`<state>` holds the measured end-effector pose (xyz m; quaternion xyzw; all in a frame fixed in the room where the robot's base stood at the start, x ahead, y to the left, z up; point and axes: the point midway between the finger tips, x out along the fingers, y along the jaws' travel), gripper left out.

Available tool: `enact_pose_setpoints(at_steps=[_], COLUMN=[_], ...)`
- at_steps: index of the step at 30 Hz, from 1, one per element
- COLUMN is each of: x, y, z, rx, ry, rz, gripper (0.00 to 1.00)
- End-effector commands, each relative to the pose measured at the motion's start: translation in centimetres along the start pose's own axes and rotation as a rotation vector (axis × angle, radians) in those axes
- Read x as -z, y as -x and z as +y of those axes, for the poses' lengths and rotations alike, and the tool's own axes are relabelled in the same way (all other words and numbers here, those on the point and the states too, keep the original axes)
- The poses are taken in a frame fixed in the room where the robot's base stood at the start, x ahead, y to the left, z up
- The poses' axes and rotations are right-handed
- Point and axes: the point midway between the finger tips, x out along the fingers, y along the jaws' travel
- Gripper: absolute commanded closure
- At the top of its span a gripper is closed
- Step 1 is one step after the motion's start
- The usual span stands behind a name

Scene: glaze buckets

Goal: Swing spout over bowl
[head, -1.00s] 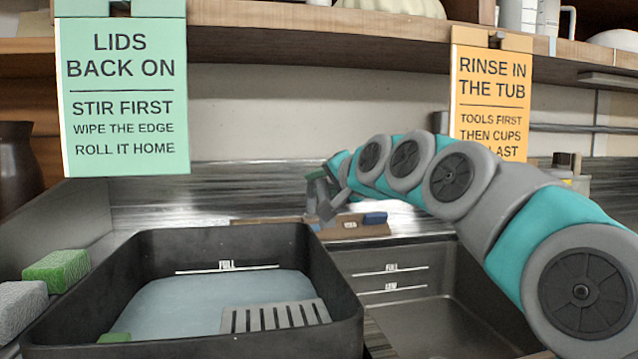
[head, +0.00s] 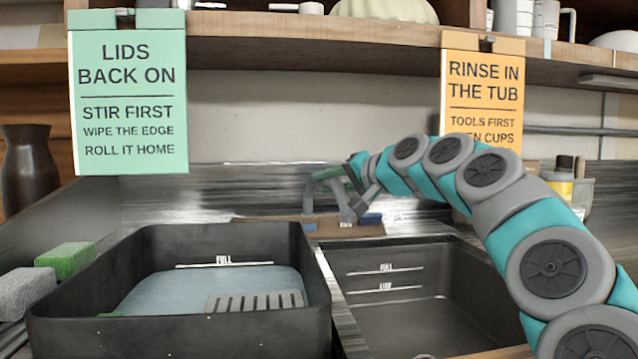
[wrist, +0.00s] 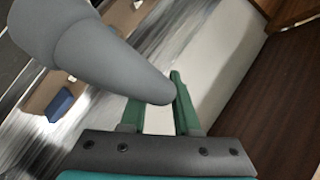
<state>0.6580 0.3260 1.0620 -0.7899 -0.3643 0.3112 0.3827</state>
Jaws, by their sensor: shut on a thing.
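The grey spout (head: 312,190) rises from the brown tap ledge behind the basins in the head view. My gripper (head: 354,172) is at its upper part, and the two overlap, so the spout's exact outline there is hard to tell. In the wrist view a thick grey tapered piece of the spout (wrist: 105,55) runs from upper left to between the green fingers of my gripper (wrist: 160,102), which is shut on it. The grey sink bowl (head: 400,320), with FULL and LOW lines, lies at front right, below my arm.
A dark tub (head: 180,335) with bluish water and a slotted grey plate (head: 255,301) stands left of the bowl. Green (head: 66,260) and grey (head: 25,290) sponges lie at far left. A green sign (head: 128,90) and an orange sign (head: 483,85) hang from the shelf.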

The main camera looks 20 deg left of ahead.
Motion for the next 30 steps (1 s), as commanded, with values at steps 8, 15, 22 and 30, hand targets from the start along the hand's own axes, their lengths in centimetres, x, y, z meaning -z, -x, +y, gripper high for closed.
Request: enact_pose_setpoints(at_steps=[8, 15, 22, 30], x=[0.0, 0.0, 0.1, 0.0], y=[0.0, 0.0, 1.0, 5.0], z=[0.0, 0.0, 0.0, 0.1], rx=[0.0, 0.0, 0.001, 0.0], ry=[0.0, 0.0, 0.0, 0.0], rz=[0.002, 0.001, 0.002, 0.001], gripper=[0.48, 0.41, 0.41, 0.41])
